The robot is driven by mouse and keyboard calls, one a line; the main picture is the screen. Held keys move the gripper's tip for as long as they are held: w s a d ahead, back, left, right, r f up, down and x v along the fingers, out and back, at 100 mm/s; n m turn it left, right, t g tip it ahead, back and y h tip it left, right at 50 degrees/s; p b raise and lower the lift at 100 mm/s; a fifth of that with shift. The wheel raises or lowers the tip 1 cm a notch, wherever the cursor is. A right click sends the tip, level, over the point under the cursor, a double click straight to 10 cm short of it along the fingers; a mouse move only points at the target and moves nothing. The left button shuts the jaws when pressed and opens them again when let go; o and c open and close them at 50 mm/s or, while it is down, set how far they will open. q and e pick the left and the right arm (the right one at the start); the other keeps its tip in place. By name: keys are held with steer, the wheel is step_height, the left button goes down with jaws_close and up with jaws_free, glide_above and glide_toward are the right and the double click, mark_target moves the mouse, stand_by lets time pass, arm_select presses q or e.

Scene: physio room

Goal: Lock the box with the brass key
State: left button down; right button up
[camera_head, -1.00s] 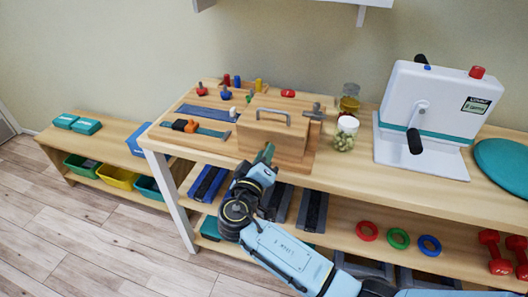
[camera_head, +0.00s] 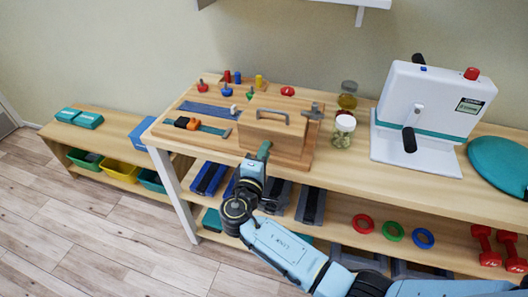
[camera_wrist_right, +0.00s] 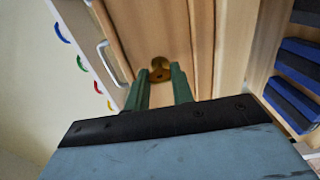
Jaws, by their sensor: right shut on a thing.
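The wooden box (camera_head: 285,143) has a grey handle on its lid and stands near the front edge of the wooden table. My right gripper (camera_head: 264,150) is at the box's front face. In the right wrist view, its green fingers (camera_wrist_right: 160,88) point at the wooden face and are shut on a small brass piece, which I take to be the brass key (camera_wrist_right: 160,74). The key is mostly hidden by the fingers and the brass around it; I cannot tell how far it is turned. My left gripper is not in view.
A white machine with a crank (camera_head: 432,110) stands right of the box. A glass jar (camera_head: 343,132) stands between them. A board with pegs and straps (camera_head: 205,112) lies left. A shelf below holds blue and black weights (camera_head: 310,205) and coloured rings.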

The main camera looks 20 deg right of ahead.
stand_by(0.5)
steer(key=o, duration=1)
steer(key=shift+a, duration=0.1)
steer(key=v, duration=1.3)
steer(key=shift+s+a, duration=0.1)
steer(key=shift+s, duration=0.05)
steer(key=shift+f, duration=0.1)
